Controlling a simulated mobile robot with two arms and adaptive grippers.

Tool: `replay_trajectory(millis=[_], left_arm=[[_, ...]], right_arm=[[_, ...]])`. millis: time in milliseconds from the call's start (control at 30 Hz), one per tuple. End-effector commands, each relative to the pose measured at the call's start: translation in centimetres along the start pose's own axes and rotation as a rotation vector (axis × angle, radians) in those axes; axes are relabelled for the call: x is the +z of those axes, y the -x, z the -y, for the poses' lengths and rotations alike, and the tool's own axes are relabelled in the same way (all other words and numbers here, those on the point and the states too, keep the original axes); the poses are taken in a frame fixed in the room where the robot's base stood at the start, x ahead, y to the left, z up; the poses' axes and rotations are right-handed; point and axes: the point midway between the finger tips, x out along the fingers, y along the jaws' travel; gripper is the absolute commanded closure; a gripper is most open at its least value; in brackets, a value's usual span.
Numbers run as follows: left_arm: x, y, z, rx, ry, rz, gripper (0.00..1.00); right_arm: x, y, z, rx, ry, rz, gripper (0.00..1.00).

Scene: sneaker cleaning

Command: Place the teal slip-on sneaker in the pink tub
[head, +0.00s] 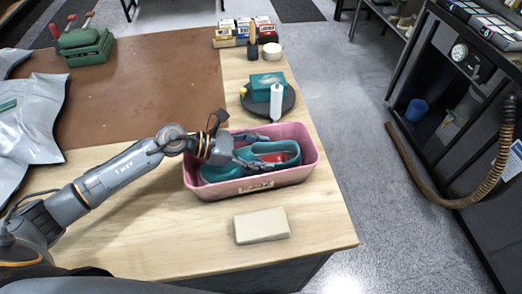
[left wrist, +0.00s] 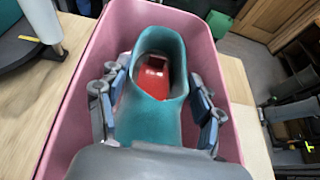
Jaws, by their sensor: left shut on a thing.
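The teal slip-on sneaker (head: 222,173) lies inside the pink tub (head: 262,184), its red insole showing through the opening. In the left wrist view the sneaker (left wrist: 160,118) is framed by the pink tub (left wrist: 70,110) walls. My left gripper (head: 262,150) reaches into the tub from the left and is shut on the sneaker, one finger along each side, as the left wrist view shows (left wrist: 158,95). The sneaker's underside is hidden, so I cannot tell whether it touches the tub floor. My right gripper is not in view.
A beige block (head: 262,225) lies in front of the tub. Behind the tub, a dark round stand (head: 284,106) holds a teal box (head: 268,87) and a white bottle (head: 276,103). Grey plastic bags (head: 33,125) lie at left. The tub is close to the table's right edge.

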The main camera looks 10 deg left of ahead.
Motion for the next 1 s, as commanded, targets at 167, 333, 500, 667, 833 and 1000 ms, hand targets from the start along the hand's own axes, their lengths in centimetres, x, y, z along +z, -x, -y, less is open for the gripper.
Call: replay_trajectory(millis=[167,333,500,667,833,1000], left_arm=[[-0.1,-0.1,0.0,0.0,-0.001,-0.001,0.16],[-0.1,0.0,0.0,0.0,0.0,-0.001,0.11],[-0.1,0.0,0.0,0.0,0.0,-0.001,0.11],[-0.3,0.7,-0.1,0.002,0.0,-0.004,0.11],[-0.6,3.8,-0.1,0.002,-0.001,-0.007,0.11],[-0.6,7.6,0.0,0.002,0.0,-0.007,0.11]], right_arm=[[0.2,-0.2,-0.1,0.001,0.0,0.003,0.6],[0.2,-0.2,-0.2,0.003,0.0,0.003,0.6],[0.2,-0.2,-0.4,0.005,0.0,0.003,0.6],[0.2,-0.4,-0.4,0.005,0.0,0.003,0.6],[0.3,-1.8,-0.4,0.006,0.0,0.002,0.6],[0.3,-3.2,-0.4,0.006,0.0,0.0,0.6]])
